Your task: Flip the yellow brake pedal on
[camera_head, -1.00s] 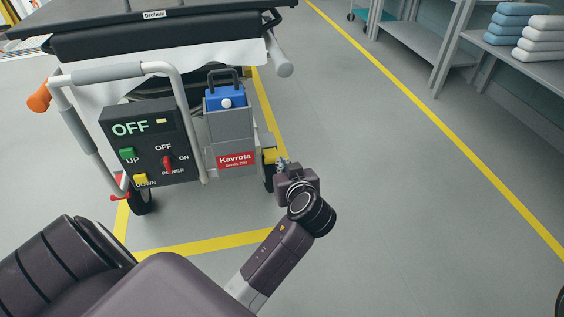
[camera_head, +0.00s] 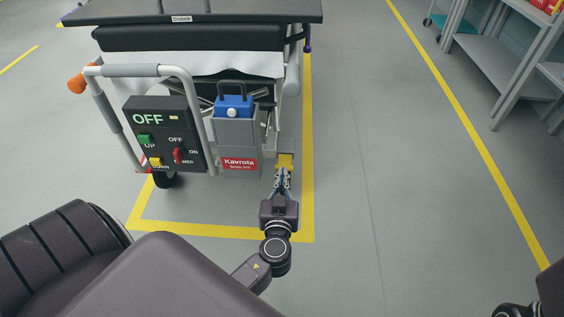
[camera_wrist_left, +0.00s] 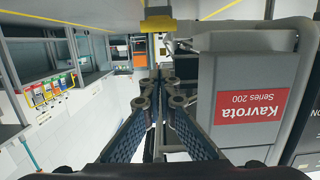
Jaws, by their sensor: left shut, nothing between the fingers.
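The yellow brake pedal (camera_head: 285,160) is at the lower right corner of the wheeled table, just right of the Kavrota box. It also shows at the top of the left wrist view (camera_wrist_left: 158,25). My left gripper (camera_head: 282,172) is shut and empty, its fingers pointing at the pedal. In the head view the fingertips overlap the pedal's lower edge; I cannot tell whether they touch it. In the left wrist view the closed fingertips (camera_wrist_left: 154,76) lie below the pedal in the picture. My right gripper's fingers are not visible.
The grey box with the red Kavrota label (camera_head: 240,163) and the OFF control panel (camera_head: 160,140) are left of the pedal. The table top (camera_head: 200,12) overhangs behind. Grey shelves (camera_head: 500,60) stand at far right. The floor right of the table is clear.

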